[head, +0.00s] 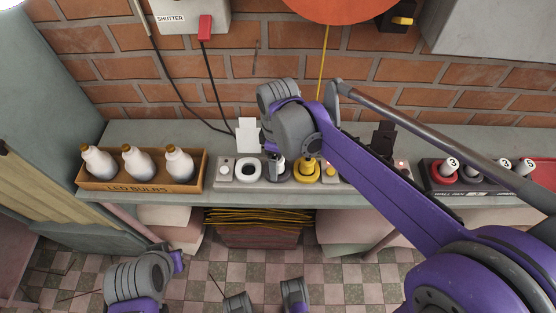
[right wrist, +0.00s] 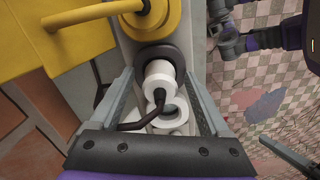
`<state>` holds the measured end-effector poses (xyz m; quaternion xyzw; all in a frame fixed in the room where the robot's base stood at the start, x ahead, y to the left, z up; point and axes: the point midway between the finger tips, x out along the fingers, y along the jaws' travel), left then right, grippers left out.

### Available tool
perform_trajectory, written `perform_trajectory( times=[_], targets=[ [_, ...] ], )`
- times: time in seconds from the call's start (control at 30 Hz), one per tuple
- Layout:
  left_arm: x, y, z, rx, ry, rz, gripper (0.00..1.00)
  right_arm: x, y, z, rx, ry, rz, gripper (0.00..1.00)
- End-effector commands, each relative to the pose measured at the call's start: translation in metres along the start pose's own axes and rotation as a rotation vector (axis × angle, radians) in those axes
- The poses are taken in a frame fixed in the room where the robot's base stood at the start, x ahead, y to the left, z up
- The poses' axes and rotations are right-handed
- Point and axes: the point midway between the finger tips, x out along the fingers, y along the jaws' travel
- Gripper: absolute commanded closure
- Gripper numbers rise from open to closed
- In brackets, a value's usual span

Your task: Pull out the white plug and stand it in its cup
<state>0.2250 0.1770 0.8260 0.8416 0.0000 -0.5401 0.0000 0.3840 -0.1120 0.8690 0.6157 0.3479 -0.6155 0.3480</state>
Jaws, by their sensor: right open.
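The white plug (right wrist: 160,75) is upright at the dark ring-shaped cup (right wrist: 155,54), with a dark cord or handle at its near end. In the head view only a little of the plug (head: 278,160) shows below my right gripper (head: 275,151). In the right wrist view, my right gripper (right wrist: 158,80) is open, with a finger on each side of the plug; I cannot tell if they touch it. The white ring-shaped cup (right wrist: 181,107) is empty, partly behind the plug; in the head view it (head: 247,161) is left of the plug. My left arm shows at lower left, its fingers unclear.
The yellow cup (head: 307,177) is just right of the dark one, with a yellow block (right wrist: 75,40) behind. A white upright plate (head: 248,135) stands behind the white cup. The bulb tray (head: 140,187) is at left, and a numbered rack (head: 470,190) at right. The brick wall is behind.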

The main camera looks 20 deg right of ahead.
Motion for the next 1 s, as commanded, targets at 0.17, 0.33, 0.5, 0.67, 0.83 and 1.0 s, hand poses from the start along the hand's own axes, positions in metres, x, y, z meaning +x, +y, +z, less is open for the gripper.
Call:
perform_trajectory(
  times=[0.17,0.33,0.5,0.67,0.83,1.0],
  targets=[
    [-0.004,0.0,-0.002,0.0,0.002,0.0,1.0,-0.025,0.0,0.0,0.0,0.0,0.0,0.2],
    [-0.009,0.0,-0.005,0.0,0.003,0.0,1.0,-0.061,0.0,0.0,0.0,0.0,0.0,0.2],
    [-0.013,0.0,-0.007,0.0,0.005,0.0,1.0,-0.09,0.0,0.0,-0.001,0.0,0.0,0.2],
    [-0.014,0.0,-0.008,0.0,0.005,0.0,1.0,-0.104,0.0,0.0,0.0,0.0,0.0,0.2],
    [-0.014,0.0,-0.008,0.0,0.005,0.0,1.0,-0.106,0.0,0.0,0.0,0.0,0.0,0.2],
    [-0.017,0.0,-0.009,0.0,0.006,0.0,1.0,-0.107,-0.002,0.004,0.026,0.008,0.009,0.2]
  ],
)
